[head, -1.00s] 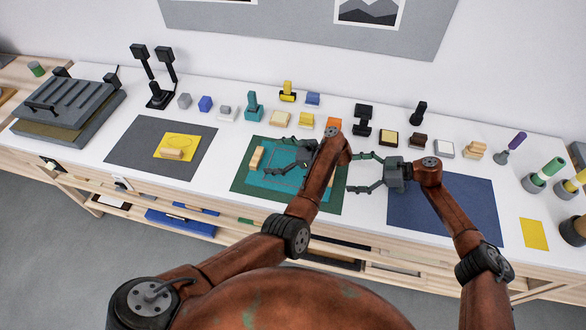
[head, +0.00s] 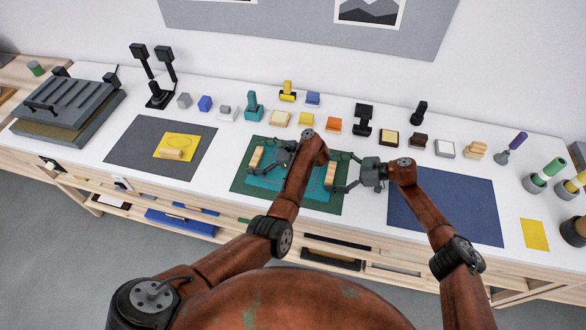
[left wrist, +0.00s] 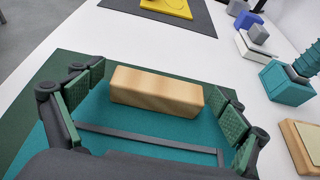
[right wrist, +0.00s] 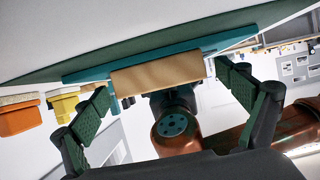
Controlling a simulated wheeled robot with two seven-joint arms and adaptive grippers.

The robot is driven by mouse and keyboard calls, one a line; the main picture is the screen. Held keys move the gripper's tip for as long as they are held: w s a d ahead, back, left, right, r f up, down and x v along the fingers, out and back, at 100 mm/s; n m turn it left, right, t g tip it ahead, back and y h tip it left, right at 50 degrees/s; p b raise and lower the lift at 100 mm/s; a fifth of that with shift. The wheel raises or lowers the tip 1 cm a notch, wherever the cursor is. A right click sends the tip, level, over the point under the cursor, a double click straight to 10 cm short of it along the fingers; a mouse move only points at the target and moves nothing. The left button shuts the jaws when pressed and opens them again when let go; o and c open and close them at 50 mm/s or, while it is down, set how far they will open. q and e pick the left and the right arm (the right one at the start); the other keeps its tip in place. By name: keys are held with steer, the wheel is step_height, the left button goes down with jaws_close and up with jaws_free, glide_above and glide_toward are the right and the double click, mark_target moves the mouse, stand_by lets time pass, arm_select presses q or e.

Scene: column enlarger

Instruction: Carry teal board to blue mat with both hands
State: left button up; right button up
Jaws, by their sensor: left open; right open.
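The teal board (head: 290,185) lies on the dark green mat (head: 238,184), with a wooden block handle at each end. My left gripper (head: 268,153) is open at the left wooden handle (head: 256,158); in the left wrist view this handle (left wrist: 156,92) sits between the spread fingers, apart from them. My right gripper (head: 344,172) is open at the right wooden handle (head: 330,175); in the right wrist view that handle (right wrist: 158,76) lies ahead between the fingers. My left arm hides part of the board. The blue mat (head: 445,205) is bare, to the right.
A grey mat (head: 130,150) with a yellow sheet (head: 172,146) lies to the left. Several stamps and blocks line the back of the table, including a teal stamp (head: 253,108) and an orange block (head: 333,125). A yellow card (head: 534,234) lies right of the blue mat.

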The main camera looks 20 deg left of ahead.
arm_select(q)
steer(key=shift+c, duration=0.2)
arm_select(e)
steer(key=shift+c, duration=0.2)
arm_select(q)
steer(key=c, duration=1.8)
arm_select(e)
steer(key=c, duration=1.8)
steer(key=shift+r, duration=0.1)
